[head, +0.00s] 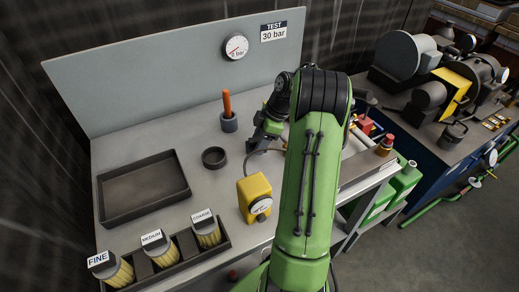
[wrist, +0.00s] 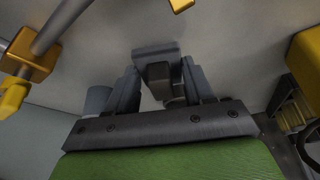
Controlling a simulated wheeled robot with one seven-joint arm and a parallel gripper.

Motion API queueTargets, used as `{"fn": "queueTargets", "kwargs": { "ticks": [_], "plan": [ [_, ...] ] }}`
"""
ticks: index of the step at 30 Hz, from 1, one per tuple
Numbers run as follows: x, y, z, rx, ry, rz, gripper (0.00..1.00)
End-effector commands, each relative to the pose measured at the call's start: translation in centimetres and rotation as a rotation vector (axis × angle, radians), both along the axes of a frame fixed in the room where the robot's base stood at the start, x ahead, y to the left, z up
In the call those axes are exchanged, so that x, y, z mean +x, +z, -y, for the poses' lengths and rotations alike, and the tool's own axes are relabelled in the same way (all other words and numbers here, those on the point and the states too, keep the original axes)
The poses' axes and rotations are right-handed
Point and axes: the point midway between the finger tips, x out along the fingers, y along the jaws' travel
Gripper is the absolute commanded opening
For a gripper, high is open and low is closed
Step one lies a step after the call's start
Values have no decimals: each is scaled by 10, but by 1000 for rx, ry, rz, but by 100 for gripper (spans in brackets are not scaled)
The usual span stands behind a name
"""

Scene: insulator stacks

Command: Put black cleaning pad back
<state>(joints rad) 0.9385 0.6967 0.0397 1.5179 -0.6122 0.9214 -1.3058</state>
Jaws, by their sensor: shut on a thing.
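My gripper (wrist: 160,78) is shut on a small dark grey block, which I take to be the black cleaning pad (wrist: 156,68). The block sits between the two fingers in the wrist view, and its lower part is hidden by the gripper. In the head view my gripper (head: 264,133) is low over the grey bench, right of the orange-handled tool and behind the yellow box. My green arm hides much of that area, and the pad cannot be made out there. I cannot tell whether the pad touches the bench.
An empty black tray (head: 104,205) lies at left. Brushes labelled FINE, MEDIUM and COARSE stand in a dark holder (head: 222,241) in front. A dark ring (head: 214,157), orange-handled tool (head: 227,105) and yellow gauge box (head: 253,192) stand nearby. Yellow-fitted pipework (wrist: 31,52) is close in the wrist view.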

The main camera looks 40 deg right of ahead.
Motion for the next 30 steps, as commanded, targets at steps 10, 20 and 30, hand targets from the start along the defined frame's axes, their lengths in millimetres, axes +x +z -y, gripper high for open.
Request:
{"fn": "queueTargets", "kwargs": {
  "ticks": [10,20,30],
  "plan": [
    [0,-20,0,1,1,0,3],
    [0,-21,0,1,0,0,78],
    [-5,7,8,-2,-5,3,78]
  ]
}}
